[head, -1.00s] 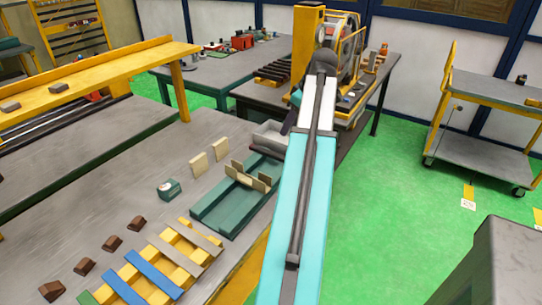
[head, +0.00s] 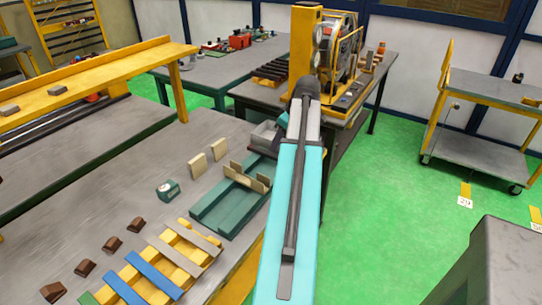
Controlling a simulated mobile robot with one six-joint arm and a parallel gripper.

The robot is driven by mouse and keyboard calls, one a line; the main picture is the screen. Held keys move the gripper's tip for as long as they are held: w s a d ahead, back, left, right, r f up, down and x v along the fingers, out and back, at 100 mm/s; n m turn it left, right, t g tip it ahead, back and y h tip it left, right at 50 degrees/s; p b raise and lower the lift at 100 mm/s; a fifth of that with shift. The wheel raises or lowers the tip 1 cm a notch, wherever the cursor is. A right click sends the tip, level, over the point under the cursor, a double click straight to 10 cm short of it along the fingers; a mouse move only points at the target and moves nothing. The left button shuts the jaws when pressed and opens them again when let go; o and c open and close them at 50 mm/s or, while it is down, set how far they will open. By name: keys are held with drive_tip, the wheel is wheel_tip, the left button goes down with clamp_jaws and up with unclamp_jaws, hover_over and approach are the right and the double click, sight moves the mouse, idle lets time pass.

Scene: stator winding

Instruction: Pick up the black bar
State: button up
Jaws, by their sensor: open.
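I cannot make out a black bar. A yellow rack (head: 172,234) at the lower left carries several flat bars: a green one at the near end, blue bars (head: 152,275) in the middle and grey bars (head: 198,240) at the far end. My arm reaches away from me over the table's right edge. My gripper is hidden behind the arm's far end, so I cannot see its fingers.
Several brown blocks (head: 138,223) lie left of the rack. A green tray (head: 213,211) with upright beige plates, a small teal box (head: 167,189) and a grey bin (head: 264,137) stand beyond.

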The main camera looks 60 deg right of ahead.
sight(272, 154)
drive_tip(key=shift+f, duration=0.15)
drive_tip(key=shift+a+p+x, duration=0.15)
drive_tip(key=shift+p+x, duration=0.2)
drive_tip(key=shift+x, duration=0.4)
drive_tip(key=shift+a+p+x, duration=0.1)
drive_tip(key=shift+p+x, duration=0.25)
drive_tip(key=shift+x, duration=1.5)
clamp_jaws()
